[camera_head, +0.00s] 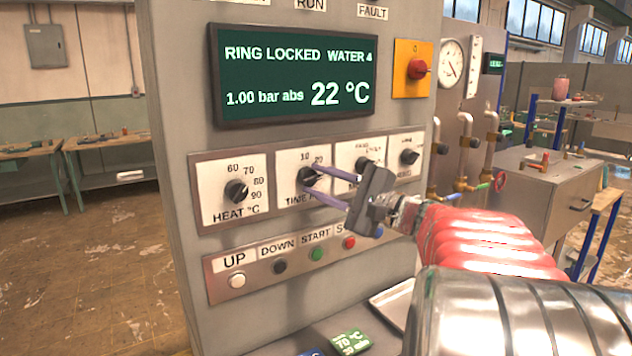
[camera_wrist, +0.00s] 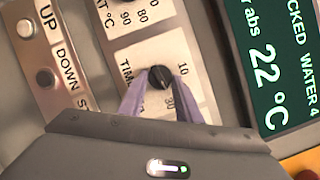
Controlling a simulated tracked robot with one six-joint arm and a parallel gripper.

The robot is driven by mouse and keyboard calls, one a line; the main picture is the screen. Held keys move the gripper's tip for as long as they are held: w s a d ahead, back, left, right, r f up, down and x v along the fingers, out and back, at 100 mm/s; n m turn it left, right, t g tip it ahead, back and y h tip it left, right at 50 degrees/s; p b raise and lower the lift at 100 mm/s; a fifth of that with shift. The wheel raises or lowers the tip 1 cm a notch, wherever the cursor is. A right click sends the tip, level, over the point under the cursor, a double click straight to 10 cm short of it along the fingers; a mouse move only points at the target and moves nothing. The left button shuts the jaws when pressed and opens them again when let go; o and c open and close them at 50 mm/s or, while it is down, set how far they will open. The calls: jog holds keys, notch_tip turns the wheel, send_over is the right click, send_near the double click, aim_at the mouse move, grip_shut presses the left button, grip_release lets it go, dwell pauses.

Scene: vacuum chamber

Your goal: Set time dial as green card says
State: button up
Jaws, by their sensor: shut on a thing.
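The time dial (camera_head: 307,177) is a small black knob on a white plate, second from the left in the dial row. It also shows in the wrist view (camera_wrist: 159,76). My gripper (camera_head: 316,184) has its two purple fingers on either side of this knob, and the wrist view shows the fingertips (camera_wrist: 158,84) shut on it. The marks 10 and 20 show above the knob in the head view; the fingers cover part of the scale.
The heat dial (camera_head: 236,191) is left of the time dial; two more dials are right, one partly behind my gripper. Below is a button row with UP (camera_head: 237,281) and others. The screen (camera_head: 296,75) reads RING LOCKED, WATER 4, 1.00 bar abs, 22 °C.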

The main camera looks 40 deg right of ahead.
jog(key=shift+f+m+t, duration=0.4)
jog(key=shift+m, duration=0.8)
jog(key=o, duration=1)
jog(key=shift+r, duration=0.15)
jog(key=shift+o, duration=0.2)
jog(key=v, duration=1.3)
jog(key=shift+s, duration=0.4)
jog(key=shift+a, duration=0.15)
